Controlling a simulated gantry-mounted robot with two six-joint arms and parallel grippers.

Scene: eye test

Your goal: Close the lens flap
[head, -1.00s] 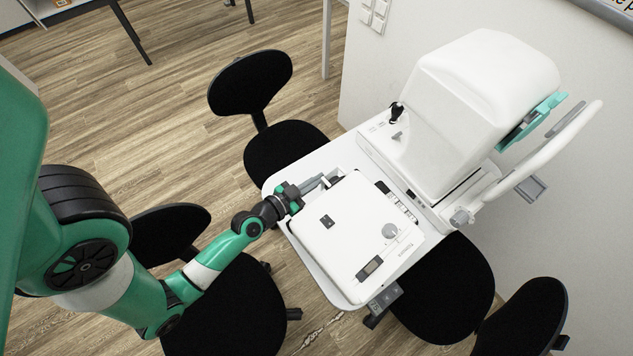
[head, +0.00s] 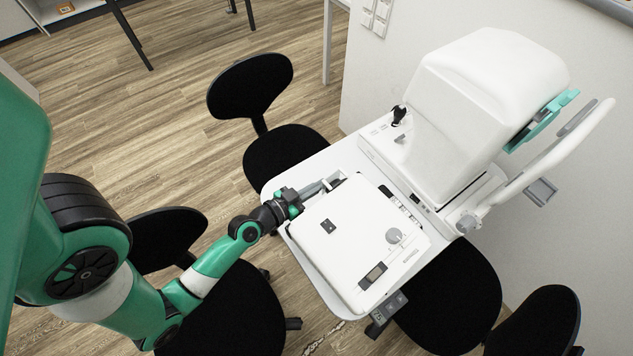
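A large white eye-test machine (head: 480,105) with a teal part (head: 541,120) on its right side stands at the back of a white table (head: 311,266). A flat white box (head: 341,248) with a grey knob and a small display lies in front of it. I cannot tell which part is the lens flap. My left gripper (head: 319,187) reaches in from the left, with its grey fingers low beside the box's upper-left edge, near a small dark part (head: 336,183). Whether the fingers are open, or touch anything, is too small to tell. My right gripper is not in view.
Black chairs stand around the table, one behind it (head: 285,150), one under my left arm (head: 235,310) and others at the right (head: 445,300). A curved white bar (head: 548,165) sticks out at the machine's right. A black joystick (head: 399,114) stands on the machine's base.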

